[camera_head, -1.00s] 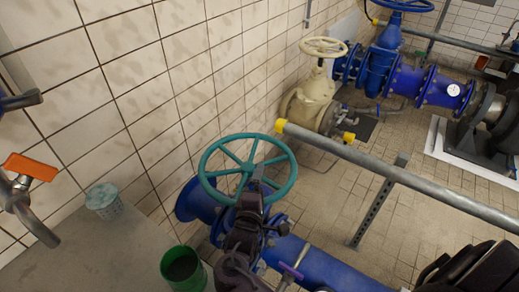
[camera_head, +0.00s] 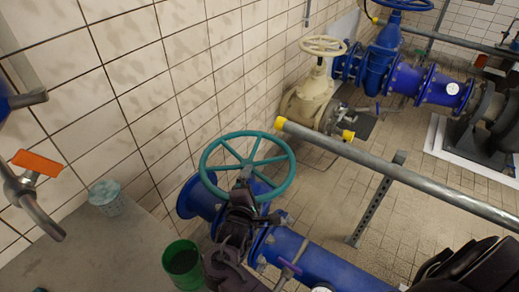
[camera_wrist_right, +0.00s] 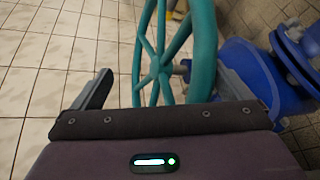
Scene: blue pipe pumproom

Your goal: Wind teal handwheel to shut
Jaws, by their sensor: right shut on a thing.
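The teal handwheel (camera_head: 288,180) sits on top of a blue valve on the blue pipe (camera_head: 325,268) at the lower middle of the head view. My right gripper (camera_head: 245,180) reaches in from below and is shut on the wheel, at its near side. In the right wrist view the wheel's rim and spokes (camera_wrist_right: 203,50) stand between and beyond the two fingers of the gripper (camera_wrist_right: 165,88). The gripper hides part of the near rim and the valve body below. My left gripper is not in view.
A grey rail (camera_head: 400,178) with a yellow end runs right of the wheel. A cream valve (camera_head: 311,95) stands behind. A tiled wall is at left.

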